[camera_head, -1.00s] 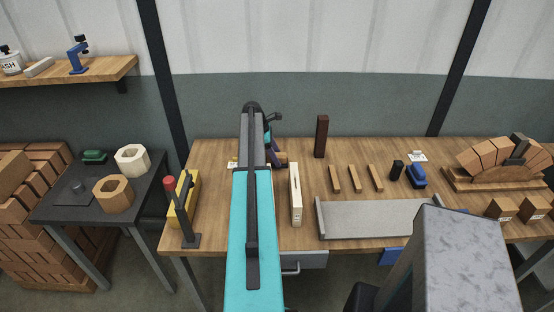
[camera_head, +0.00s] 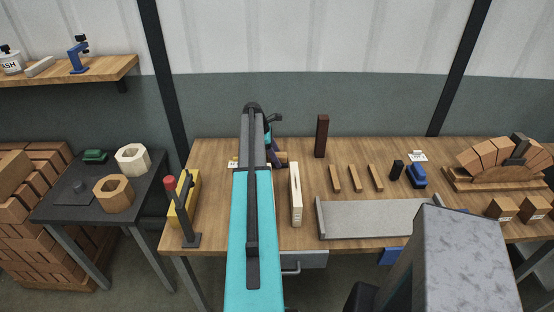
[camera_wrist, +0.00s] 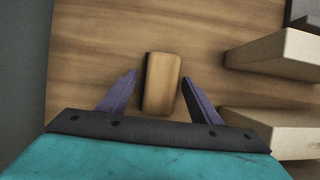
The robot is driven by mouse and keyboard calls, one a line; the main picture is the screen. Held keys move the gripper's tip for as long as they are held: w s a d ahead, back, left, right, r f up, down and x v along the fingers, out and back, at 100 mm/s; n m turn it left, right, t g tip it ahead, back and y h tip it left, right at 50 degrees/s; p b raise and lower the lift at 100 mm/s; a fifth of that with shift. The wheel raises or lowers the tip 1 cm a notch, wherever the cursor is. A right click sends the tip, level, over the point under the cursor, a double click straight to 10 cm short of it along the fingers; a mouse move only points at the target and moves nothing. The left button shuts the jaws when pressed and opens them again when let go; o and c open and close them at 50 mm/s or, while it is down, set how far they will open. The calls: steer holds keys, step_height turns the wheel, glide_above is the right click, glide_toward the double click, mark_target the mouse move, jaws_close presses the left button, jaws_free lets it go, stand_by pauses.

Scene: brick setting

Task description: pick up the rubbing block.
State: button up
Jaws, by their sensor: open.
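A small tan block (camera_wrist: 163,82), which I take to be the rubbing block, lies on the wooden bench top in the wrist view. My gripper (camera_wrist: 160,80) is open, with one purple finger on each side of the block and a gap visible on both sides. The block's near end reaches down between the fingers. In the head view my gripper (camera_head: 276,153) is at the back of the bench, mostly behind my arm, and only a small brownish end of the block (camera_head: 284,158) shows beside it.
A pale slotted wooden frame (camera_head: 296,193) stands close to the right of my gripper. A dark upright block (camera_head: 321,136) is behind it.

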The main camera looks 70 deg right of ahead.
steer(key=c, duration=1.1)
steer(key=shift+r, duration=0.15)
steer(key=shift+r+b, duration=1.65)
steer(key=shift+r, duration=3.5)
